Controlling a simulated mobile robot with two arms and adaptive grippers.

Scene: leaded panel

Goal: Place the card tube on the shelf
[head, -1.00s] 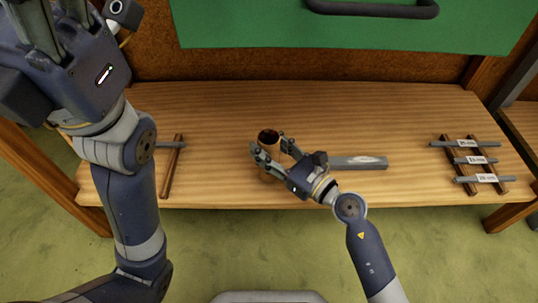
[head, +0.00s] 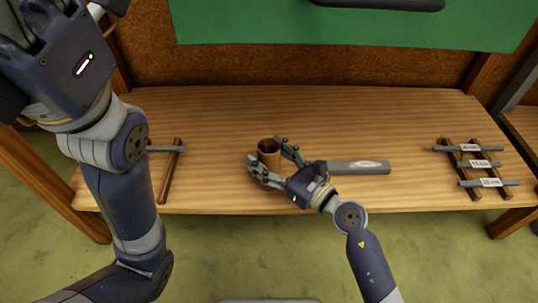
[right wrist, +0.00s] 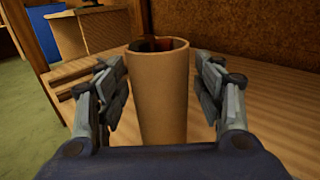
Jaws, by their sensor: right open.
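The card tube (head: 268,148) is a brown, open-topped cylinder standing upright on the wooden bench. In the right wrist view the tube (right wrist: 160,95) stands between the two fingers of my right gripper (right wrist: 160,92), with a visible gap on each side. In the head view my right gripper (head: 272,160) is open around the tube, low over the bench. My left gripper is at the top left of the head view, mostly cut off by the frame, so its fingertips are not visible. I cannot make out a shelf for certain.
The wooden bench (head: 330,115) is clear behind the tube. A grey bar (head: 360,168) lies right of my right gripper. Several labelled grey rods rest on a wooden rack (head: 474,165) at the right. Another rack (head: 170,172) is at the left. A green panel (head: 350,22) hangs behind.

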